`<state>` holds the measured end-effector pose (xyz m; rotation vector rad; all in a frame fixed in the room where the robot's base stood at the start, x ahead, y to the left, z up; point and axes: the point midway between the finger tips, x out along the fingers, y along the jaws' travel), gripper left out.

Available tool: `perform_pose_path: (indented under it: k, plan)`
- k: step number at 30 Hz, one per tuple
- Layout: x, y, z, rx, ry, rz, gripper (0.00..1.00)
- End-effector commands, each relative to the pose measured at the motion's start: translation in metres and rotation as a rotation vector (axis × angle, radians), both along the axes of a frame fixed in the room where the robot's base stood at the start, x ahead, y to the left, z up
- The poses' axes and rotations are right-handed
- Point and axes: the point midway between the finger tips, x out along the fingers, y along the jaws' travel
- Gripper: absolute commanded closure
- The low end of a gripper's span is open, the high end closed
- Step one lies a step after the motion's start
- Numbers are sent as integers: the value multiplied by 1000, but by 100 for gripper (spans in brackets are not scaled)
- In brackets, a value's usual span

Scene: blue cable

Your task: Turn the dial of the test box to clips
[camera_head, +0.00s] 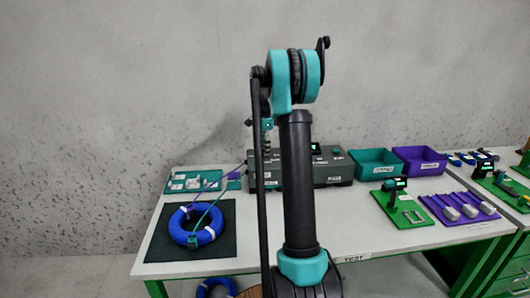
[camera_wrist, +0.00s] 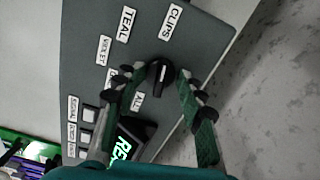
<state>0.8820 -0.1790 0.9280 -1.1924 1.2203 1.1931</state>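The test box shows in the wrist view as a dark grey panel (camera_wrist: 85,75), and in the head view as a grey box (camera_head: 335,172) at the table's back, partly hidden by my arm. Its black dial (camera_wrist: 158,78) has a pale pointer line that looks roughly upright in the picture, towards the CLIPS label (camera_wrist: 171,22). The TEAL, VIOLET and ALL labels lie to the left and below. My gripper (camera_wrist: 164,78) is open, one fingertip on each side of the dial. Whether the fingertips touch it I cannot tell. The gripper is not clearly visible in the head view.
A lit screen (camera_wrist: 125,145) with green letters and small pale buttons are on the panel. On the table are a blue cable coil (camera_head: 196,224) on a dark mat, a teal bin (camera_head: 376,164) and a purple bin (camera_head: 420,160). Green stands and a purple tray sit at right.

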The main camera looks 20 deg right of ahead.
Motion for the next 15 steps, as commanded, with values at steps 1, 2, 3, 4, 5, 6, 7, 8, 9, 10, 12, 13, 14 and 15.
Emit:
perform_pose_path:
  k: [1,2,3,4,5,6,7,8,9,10,12,13,14,15]
  plan:
    - [1,-1,-1,-2,-3,-1,66]
    - [1,-1,-1,-2,-3,-1,65]
    - [1,-2,-1,-2,-3,-1,64]
    - [1,-2,-1,-2,-3,-1,64]
    - [1,-2,-1,-2,-3,0,65]
    - [1,-2,-1,-2,-3,0,65]
    - [1,-2,-1,-2,-3,0,65]
    - [1,-2,-1,-2,-2,0,65]
    - [1,-2,0,-2,-2,0,65]
    - [1,-1,2,-2,-2,0,66]
    - [1,-1,7,-2,-2,0,69]
    - [1,-1,9,-2,-2,0,69]
    - [0,-1,12,-2,-2,0,69]
    - [0,-1,16,-2,-1,0,69]
